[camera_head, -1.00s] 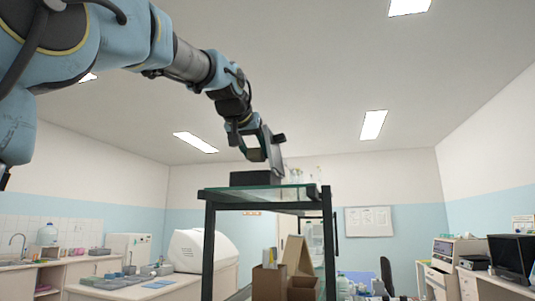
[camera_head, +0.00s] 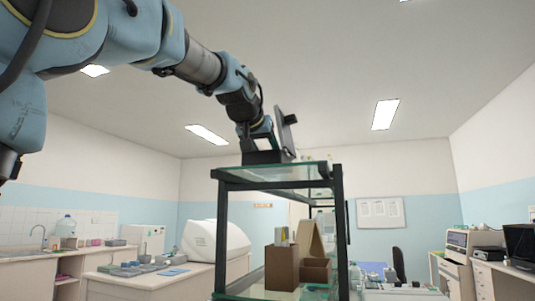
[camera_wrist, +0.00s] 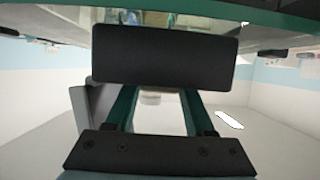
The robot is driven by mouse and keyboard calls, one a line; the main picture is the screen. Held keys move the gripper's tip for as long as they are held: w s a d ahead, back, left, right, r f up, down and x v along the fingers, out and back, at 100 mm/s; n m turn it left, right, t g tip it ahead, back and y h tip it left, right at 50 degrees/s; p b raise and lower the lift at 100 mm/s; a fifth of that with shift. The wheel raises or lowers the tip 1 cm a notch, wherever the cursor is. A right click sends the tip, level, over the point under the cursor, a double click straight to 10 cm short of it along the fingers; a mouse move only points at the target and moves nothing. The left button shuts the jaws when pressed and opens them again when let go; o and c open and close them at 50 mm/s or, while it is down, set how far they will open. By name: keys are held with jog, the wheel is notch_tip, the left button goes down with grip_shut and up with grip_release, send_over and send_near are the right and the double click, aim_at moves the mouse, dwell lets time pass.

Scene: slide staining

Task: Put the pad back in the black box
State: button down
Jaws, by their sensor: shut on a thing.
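The black box (camera_head: 264,157) stands on the top glass shelf of a rack. A dark upright plate (camera_head: 286,131), which looks like its open lid, rises at its right side. My gripper (camera_head: 261,145) points down into the box from above. In the wrist view the box's dark wall (camera_wrist: 166,54) covers the ends of my teal fingers (camera_wrist: 155,106), so the tips are inside or behind it. A grey part of the lid (camera_wrist: 84,105) shows at left. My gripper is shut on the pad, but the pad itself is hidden.
The rack's top glass shelf (camera_head: 290,172) runs close under the box. A lower shelf holds brown cartons (camera_head: 281,267). Glassware stands behind the box. Counters with equipment (camera_head: 216,240) lie at left, and a desk with a monitor (camera_head: 520,243) at right.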

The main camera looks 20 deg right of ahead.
jog(key=shift+c, duration=0.9)
grip_release()
